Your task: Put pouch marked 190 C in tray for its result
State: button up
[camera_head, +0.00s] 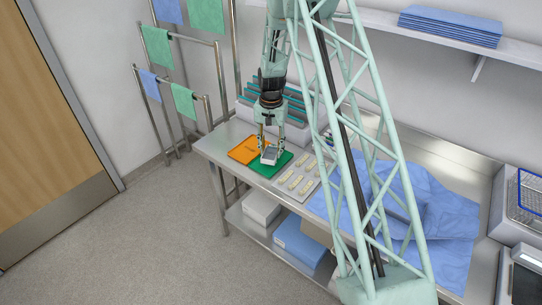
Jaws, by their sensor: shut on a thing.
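My gripper (271,147) points down at the left end of the steel table. It is shut on a small grey-white pouch (269,157), held over the green tray (258,168). I cannot tell whether the pouch touches the tray. No marking on the pouch is readable at this size. An orange tray (242,150) lies just left of the green one, with small dark print on it that I cannot read.
A pale board with several small cream pieces (299,182) lies right of the green tray. A rack of teal-edged folders (247,95) stands behind. Blue cloth (440,215) covers the table further right. A wire basket (526,200) is at the right edge. The floor in front is clear.

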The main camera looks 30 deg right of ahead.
aim_at(271, 151)
jog(key=shift+f, duration=1.6)
jog(key=shift+f, duration=0.15)
jog(key=o, duration=0.7)
jog(key=shift+c, duration=0.2)
jog(key=shift+r+p, duration=0.2)
jog(key=shift+p, duration=0.1)
notch_tip(271, 151, up, 12)
jog(key=shift+f+b, duration=0.25)
jog(key=shift+b, duration=0.2)
jog(key=shift+r, duration=0.2)
jog(key=shift+r, duration=0.1)
